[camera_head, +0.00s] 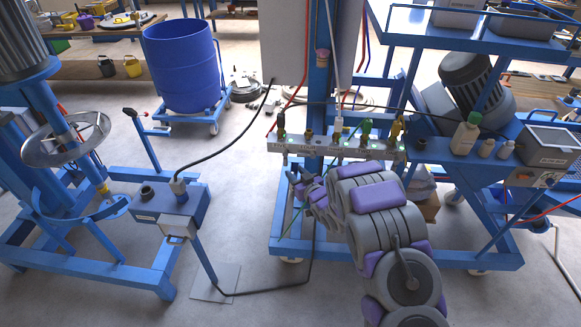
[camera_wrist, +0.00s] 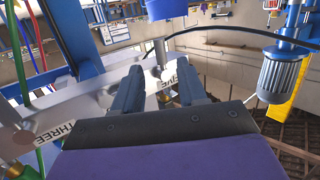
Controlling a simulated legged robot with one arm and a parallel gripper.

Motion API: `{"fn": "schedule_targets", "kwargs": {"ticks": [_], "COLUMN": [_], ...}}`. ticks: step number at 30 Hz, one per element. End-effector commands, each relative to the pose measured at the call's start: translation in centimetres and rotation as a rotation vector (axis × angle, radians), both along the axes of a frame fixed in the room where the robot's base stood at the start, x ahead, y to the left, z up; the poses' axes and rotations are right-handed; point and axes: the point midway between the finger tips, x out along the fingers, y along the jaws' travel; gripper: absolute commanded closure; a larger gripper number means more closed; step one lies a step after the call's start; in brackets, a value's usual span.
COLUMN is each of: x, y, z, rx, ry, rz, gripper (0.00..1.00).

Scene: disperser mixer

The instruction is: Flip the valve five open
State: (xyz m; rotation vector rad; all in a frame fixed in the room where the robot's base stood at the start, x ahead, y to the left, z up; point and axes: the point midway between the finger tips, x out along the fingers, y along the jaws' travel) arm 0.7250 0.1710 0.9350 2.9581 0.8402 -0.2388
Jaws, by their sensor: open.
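The label FIVE (camera_wrist: 183,84) shows on the pale valve rail (camera_wrist: 85,118) in the wrist view. A valve (camera_wrist: 162,62) with a pale grey upright part and brass below stands beside that label. My gripper (camera_wrist: 157,75) is open, and this valve shows between its two fingers. I cannot tell whether either finger touches it. The label THREE (camera_wrist: 55,132) is nearer, at left. In the head view my gripper (camera_head: 298,182) is below the left part of the rail (camera_head: 330,149), partly hidden by my arm.
Hoses hang near the rail. A blue barrel (camera_head: 182,66) stands behind on a trolley.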

Motion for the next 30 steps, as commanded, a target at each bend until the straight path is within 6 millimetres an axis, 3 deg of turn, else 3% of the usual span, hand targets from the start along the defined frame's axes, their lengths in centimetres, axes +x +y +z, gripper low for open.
{"fn": "schedule_targets", "kwargs": {"ticks": [9, 15, 30], "x": [-4.5, -6.4, -7.2], "y": [-2.8, -4.0, -4.4], "z": [0.9, 1.4, 1.4], "rx": [-0.001, 0.0, 0.0], "ry": [0.002, -0.002, -0.001], "rz": [-0.001, 0.0, 0.0], "gripper": [0.59, 0.59, 0.59]}}
